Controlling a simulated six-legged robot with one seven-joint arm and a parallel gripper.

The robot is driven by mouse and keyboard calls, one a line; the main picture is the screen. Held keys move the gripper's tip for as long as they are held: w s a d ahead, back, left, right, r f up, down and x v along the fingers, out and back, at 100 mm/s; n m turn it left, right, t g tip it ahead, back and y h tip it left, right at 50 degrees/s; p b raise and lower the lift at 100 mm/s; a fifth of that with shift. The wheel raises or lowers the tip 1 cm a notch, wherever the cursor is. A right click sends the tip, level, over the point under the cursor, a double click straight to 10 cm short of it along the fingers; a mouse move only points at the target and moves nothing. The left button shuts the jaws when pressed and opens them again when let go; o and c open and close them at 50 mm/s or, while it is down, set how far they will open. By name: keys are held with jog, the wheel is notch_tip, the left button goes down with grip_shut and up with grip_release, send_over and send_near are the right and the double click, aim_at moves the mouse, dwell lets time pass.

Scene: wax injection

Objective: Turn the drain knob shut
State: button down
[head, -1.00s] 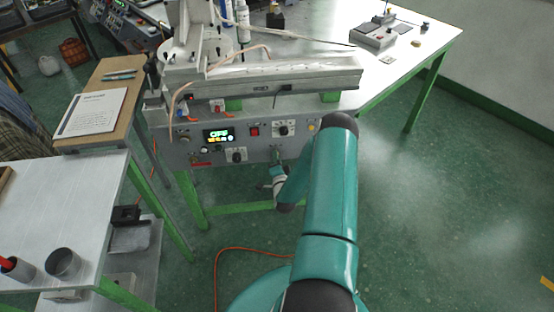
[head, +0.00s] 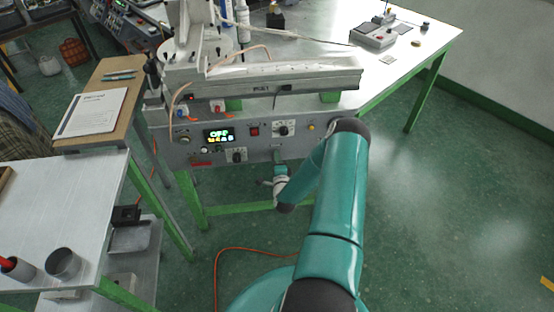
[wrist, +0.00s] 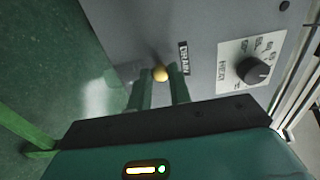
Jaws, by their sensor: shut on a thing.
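The drain knob (wrist: 160,73) is a small round brass-coloured knob on the grey machine front, beside a black "DRAIN" label (wrist: 184,57) in the wrist view. My gripper (wrist: 160,86) has its two green fingers on either side of the knob and is shut on it. In the head view my gripper (head: 279,163) is at the lower edge of the control panel (head: 330,123). It is small there, and the knob cannot be made out.
A black dial (wrist: 252,70) on a white plate sits to the right of the label. The panel display (head: 218,135) reads "OFF", beside a red switch (head: 254,131). A green table frame (head: 240,208) runs below.

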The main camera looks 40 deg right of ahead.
jog(key=c, duration=1.3)
grip_release()
jog(key=shift+s, duration=0.1)
jog(key=v, duration=1.3)
jog(key=shift+s+a, duration=0.25)
jog(key=shift+a, duration=0.05)
